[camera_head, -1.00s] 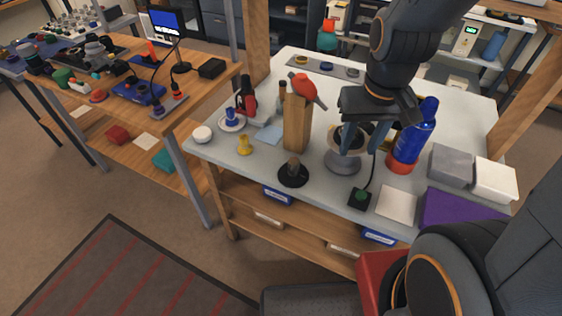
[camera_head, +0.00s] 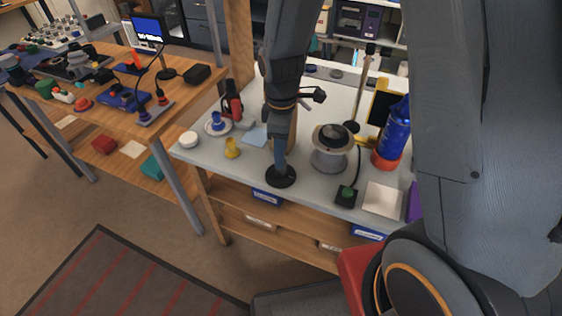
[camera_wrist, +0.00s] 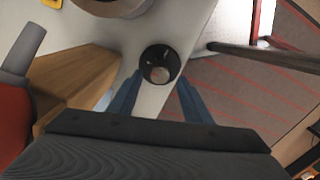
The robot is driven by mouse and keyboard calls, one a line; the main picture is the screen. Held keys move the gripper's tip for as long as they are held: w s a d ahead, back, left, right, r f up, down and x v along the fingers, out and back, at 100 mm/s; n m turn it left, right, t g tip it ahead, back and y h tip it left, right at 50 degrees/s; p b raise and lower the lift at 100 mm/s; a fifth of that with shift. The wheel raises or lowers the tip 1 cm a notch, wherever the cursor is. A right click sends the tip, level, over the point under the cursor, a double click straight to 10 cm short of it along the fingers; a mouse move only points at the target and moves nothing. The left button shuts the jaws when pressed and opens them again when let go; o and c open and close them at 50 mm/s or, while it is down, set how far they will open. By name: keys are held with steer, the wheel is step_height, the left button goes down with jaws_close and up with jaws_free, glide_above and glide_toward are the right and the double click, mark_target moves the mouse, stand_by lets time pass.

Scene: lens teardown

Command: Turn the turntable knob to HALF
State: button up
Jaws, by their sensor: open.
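The knob (camera_head: 283,180) has a black round base and stands near the front edge of the white table, left of the grey round turntable (camera_head: 330,160). In the wrist view the knob (camera_wrist: 160,64) shows from above with a grey-brown top and small pale marks that I cannot read. My gripper (camera_head: 281,163) points down over the knob and hides part of it. In the wrist view its two blue-grey fingers (camera_wrist: 160,88) are apart, one on each side below the knob, with nothing between them. I cannot tell whether a finger touches the knob.
A wooden block (camera_wrist: 75,80) stands close beside my gripper, with a red thing (camera_wrist: 14,120) near it. A green-button box (camera_head: 346,195), a blue bottle (camera_head: 393,135) and a yellow piece (camera_head: 232,148) stand on the table. The table's front edge is close to the knob.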

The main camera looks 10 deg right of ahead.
steer(key=shift+f+p, duration=0.45)
steer(key=shift+f, duration=2.15)
steer(key=c, duration=1.1)
steer(key=shift+o, duration=0.2)
